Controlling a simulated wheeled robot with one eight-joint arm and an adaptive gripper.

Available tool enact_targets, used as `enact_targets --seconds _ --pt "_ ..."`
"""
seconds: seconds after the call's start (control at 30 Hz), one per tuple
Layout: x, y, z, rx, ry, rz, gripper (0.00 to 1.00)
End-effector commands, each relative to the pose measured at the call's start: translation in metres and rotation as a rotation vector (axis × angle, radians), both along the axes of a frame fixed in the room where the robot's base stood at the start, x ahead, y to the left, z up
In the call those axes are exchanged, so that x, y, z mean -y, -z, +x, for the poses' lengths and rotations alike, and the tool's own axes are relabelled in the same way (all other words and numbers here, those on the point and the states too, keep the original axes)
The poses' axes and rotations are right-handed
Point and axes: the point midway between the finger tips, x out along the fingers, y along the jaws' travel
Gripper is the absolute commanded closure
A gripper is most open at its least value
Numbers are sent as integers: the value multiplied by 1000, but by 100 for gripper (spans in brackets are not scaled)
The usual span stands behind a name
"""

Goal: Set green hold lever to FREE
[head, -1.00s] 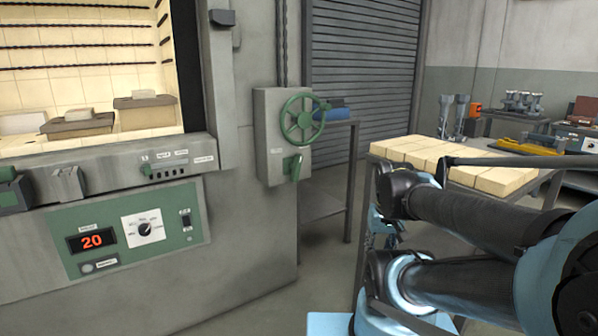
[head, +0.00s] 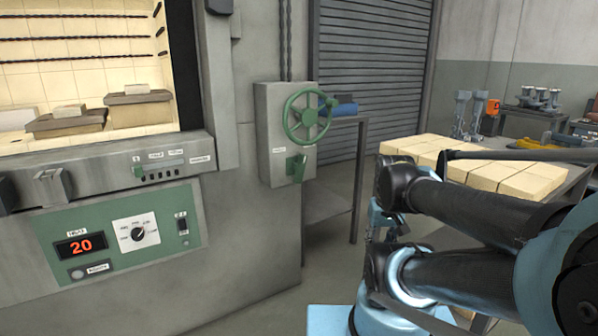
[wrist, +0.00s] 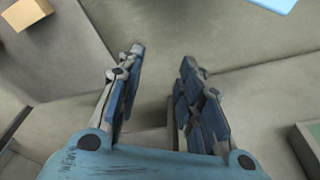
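A green lever (head: 297,167) sits low on the front of a grey wall box (head: 268,130), below a green handwheel (head: 307,115). It points roughly downward; the small label beside it is too small to read. I cannot tell which lever the labels call hold. My gripper (wrist: 162,55) shows in the wrist view with its two fingers apart and nothing between them, over grey surfaces. It touches neither lever. The gripper is not visible in the head view.
The furnace's green control panel (head: 122,234) reads 20. Its open chamber holds blocks on slabs (head: 64,122). A table with cream bricks (head: 480,165) stands at the right, partly behind my arm. A blue item lies on a small stand (head: 338,119). Some floor shows between.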

Motion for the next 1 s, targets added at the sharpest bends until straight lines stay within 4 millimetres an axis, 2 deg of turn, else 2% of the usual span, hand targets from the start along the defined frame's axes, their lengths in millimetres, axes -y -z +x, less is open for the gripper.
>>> enact_targets --seconds 0.13,0.27,0.47,0.7,1.0 --pt "-3 -9 -4 19 -11 11 57" --pt "-14 -25 19 44 -56 49 57" --pt "-45 -67 79 125 -170 146 57" --pt "-84 -116 161 248 -302 259 57" --pt "-127 -165 263 411 -429 370 57"
